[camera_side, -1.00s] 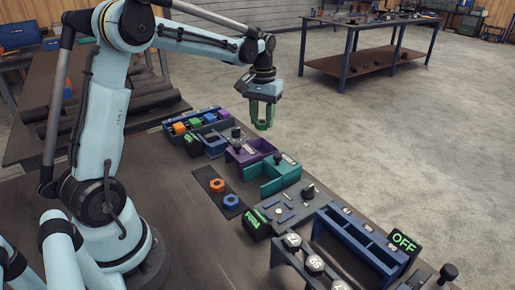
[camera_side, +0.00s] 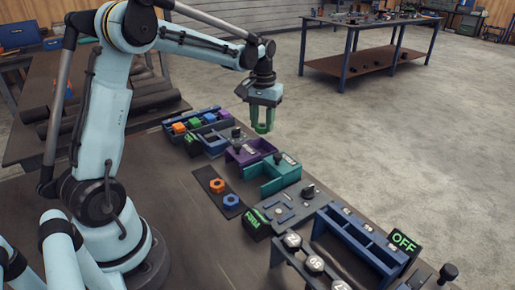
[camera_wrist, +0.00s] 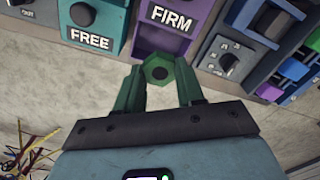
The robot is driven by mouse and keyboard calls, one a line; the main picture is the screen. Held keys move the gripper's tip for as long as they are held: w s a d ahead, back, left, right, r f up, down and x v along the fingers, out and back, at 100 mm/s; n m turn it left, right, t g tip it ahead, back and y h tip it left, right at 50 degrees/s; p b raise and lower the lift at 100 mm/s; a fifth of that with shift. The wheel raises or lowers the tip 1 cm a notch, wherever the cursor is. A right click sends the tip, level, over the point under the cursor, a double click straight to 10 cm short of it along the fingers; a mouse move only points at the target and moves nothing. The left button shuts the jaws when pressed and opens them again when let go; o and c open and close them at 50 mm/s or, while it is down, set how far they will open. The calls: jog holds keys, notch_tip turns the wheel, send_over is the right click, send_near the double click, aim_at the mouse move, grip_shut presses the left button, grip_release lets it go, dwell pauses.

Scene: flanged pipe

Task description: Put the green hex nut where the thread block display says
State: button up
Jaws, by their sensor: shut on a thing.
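My gripper (camera_side: 263,122) has green fingers and is shut on the green hex nut (camera_wrist: 158,72), which shows between the fingertips in the wrist view. It hangs above the row of blocks, with the purple block (camera_side: 257,150) below it. In the wrist view the purple block (camera_wrist: 165,40) bears the label FIRM, and the teal block (camera_wrist: 90,25) to its left bears the label FREE. A small display (camera_side: 254,223) with green letters stands at the near end of the row; it seems to read FIRM, at a steep angle.
An orange nut (camera_side: 217,186) and a blue nut (camera_side: 230,200) lie on a dark strip. A blue tray (camera_side: 215,120) of coloured blocks stands behind. A blue rack (camera_side: 358,240) and a display reading OFF (camera_side: 403,242) stand at the near right.

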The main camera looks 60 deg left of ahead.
aim_at(262, 126)
jog(key=shift+f, duration=0.1)
jog(key=shift+f, duration=2)
jog(key=shift+f, duration=1.3)
jog(key=o, duration=1)
jog(key=shift+w+d, duration=0.1)
jog(key=shift+d, duration=0.05)
jog(key=shift+c, duration=0.2)
jog(key=shift+c, duration=0.2)
jog(key=shift+o, duration=1.2)
jog(key=shift+r, duration=3.5)
